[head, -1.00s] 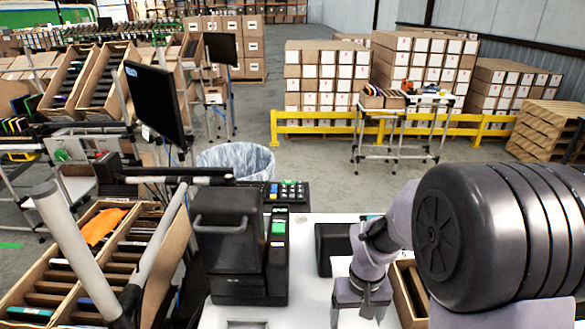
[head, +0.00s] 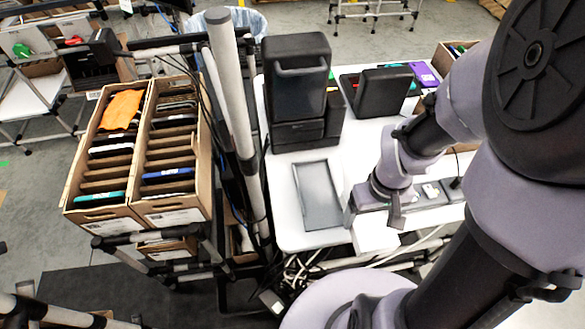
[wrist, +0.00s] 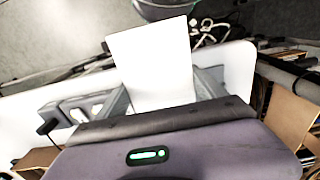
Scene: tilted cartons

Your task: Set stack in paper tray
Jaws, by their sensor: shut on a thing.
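A white stack of paper (head: 376,238) is held in my gripper (head: 374,214) in the head view, near the front edge of the white table. It also shows as a plain white block (wrist: 152,65) between the fingers in the wrist view. The grey paper tray (head: 318,196) lies flat on the table, just left of my gripper. It looks empty and its raised rim shows. The stack is to the right of the tray and apart from it. How high the stack is above the table is hard to tell.
A black printer-like machine (head: 299,90) stands behind the tray. A second black device (head: 383,92) is at its right. Grey posts (head: 236,120) and cartons of thin items (head: 183,150) are at the left. Cables (head: 300,270) hang below the table's front edge.

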